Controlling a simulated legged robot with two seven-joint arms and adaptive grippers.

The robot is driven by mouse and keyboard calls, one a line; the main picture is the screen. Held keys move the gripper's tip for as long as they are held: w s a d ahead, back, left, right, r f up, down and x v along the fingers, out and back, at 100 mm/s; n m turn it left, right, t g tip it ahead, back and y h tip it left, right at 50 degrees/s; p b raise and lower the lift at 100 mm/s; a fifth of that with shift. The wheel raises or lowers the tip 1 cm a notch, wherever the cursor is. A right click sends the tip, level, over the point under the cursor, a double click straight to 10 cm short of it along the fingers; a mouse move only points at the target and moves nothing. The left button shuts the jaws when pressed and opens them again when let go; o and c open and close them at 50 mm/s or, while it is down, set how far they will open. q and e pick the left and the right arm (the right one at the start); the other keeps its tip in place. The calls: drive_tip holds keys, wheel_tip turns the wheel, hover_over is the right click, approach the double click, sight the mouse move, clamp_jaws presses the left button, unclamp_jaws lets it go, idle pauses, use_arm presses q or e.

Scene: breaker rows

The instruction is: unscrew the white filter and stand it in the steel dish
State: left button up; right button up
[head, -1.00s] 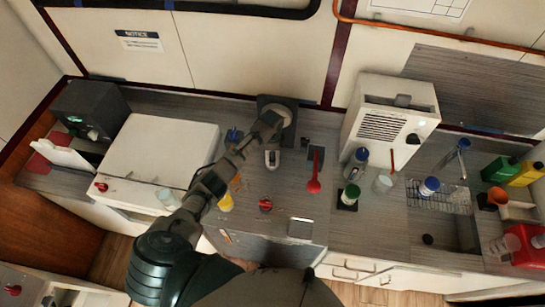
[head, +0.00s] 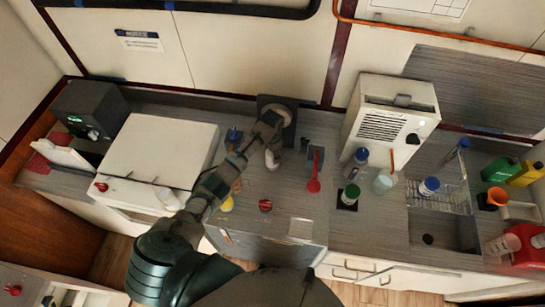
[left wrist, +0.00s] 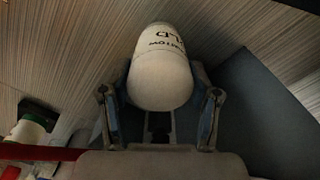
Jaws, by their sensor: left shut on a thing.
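The white filter (left wrist: 160,75) is a rounded white cylinder with dark, upside-down lettering in the left wrist view. My left gripper (left wrist: 160,108) is shut on it, with one finger on each side. In the head view the white filter (head: 271,159) shows small and pale by my left gripper (head: 265,143), just in front of a dark mount with a round beige top (head: 279,113). I cannot tell whether the filter is still joined to the mount. A pale, flat square piece (head: 301,229) lies near the counter's front edge; I cannot tell if it is the steel dish. My right gripper is not in view.
A red spoon-shaped thing (head: 314,185) and a red-and-black knob (head: 265,205) are right of my left arm. A white box-shaped unit (head: 391,122), bottles and a sink (head: 440,232) are farther right. A large white lid (head: 160,150) is at left.

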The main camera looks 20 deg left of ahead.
use_arm(q)
drive_tip(key=shift+r, duration=0.1)
drive_tip(key=shift+r, duration=2.4)
